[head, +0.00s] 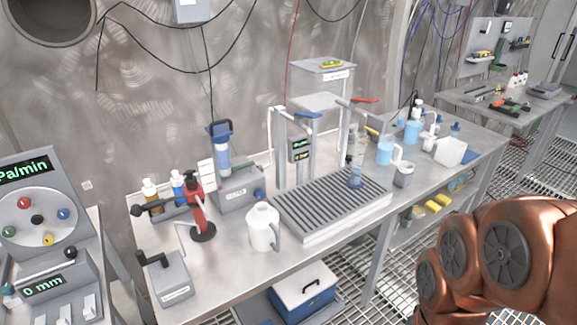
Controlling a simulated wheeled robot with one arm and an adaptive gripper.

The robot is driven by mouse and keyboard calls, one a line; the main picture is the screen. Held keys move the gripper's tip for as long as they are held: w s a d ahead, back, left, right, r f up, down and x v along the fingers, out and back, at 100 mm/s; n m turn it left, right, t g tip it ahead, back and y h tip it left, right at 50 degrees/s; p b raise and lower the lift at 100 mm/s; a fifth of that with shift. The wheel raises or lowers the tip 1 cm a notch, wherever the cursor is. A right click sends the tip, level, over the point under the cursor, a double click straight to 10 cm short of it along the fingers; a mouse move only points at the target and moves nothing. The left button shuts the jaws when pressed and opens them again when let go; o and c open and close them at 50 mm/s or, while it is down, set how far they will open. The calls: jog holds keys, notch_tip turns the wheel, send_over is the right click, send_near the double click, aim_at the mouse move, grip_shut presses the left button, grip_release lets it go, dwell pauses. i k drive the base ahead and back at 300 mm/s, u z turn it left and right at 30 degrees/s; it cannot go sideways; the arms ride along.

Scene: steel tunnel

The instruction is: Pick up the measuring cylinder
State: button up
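A tall clear measuring cylinder (356,172) with a little blue at its bottom stands upright at the right part of the grey slatted drip tray (318,212). The tray lies on the steel workbench (215,262). A tap with a red handle is above and close to the cylinder, and its upper end is hard to make out against the fittings behind. Copper-coloured links of my arm show at the lower right, apart from the bench. My gripper is not in view.
A white jug (263,228) stands at the tray's left, near the front edge. A small grey cup (403,174) and a jug of blue liquid (386,150) stand right of the cylinder. A blue cool box (303,290) sits below.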

aim_at(355, 182)
jog(key=u, duration=0.5)
jog(key=i, duration=1)
jog(key=u, duration=0.05)
